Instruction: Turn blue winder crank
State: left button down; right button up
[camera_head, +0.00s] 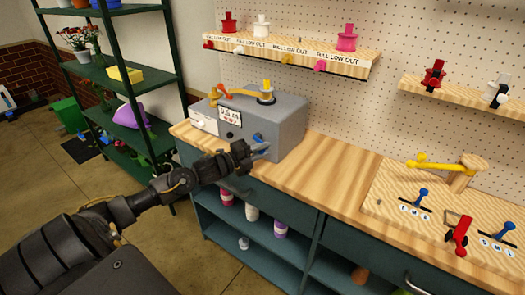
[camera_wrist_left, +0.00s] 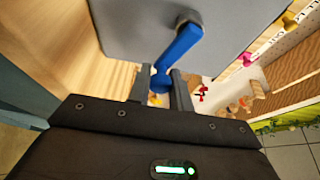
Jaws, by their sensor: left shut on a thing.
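The blue winder crank (camera_head: 257,137) is on the front of a grey machine box (camera_head: 290,125) on the wooden bench. In the left wrist view the blue crank (camera_wrist_left: 182,45) has a slanted arm, with its handle end reaching down between my fingers. My left gripper (camera_head: 262,151) is at the box front, shut on the crank's handle; its two fingers also show in the left wrist view (camera_wrist_left: 160,88). The fingers hide part of the handle. My right gripper is not in view.
A yellow and orange lever part (camera_head: 240,95) sits on top of the box. A shelf with colored spools (camera_head: 290,55) hangs behind it. A wooden board with blue levers and a red clamp (camera_head: 450,205) lies at the right. The bench between is clear.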

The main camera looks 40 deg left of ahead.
pick_arm(q)
jog(key=shift+f+m, duration=0.2)
jog(key=shift+m, duration=0.3)
jog(key=c, duration=1.3)
grip_release()
jog(key=shift+o, duration=0.2)
jog(key=shift+s+a, duration=0.1)
jog(key=shift+s+a+f, duration=0.1)
jog(key=shift+s, duration=0.1)
jog(key=b+v, duration=0.2)
jog(key=v, duration=0.8)
jog(key=shift+r, duration=0.25)
jog(key=shift+s, duration=0.1)
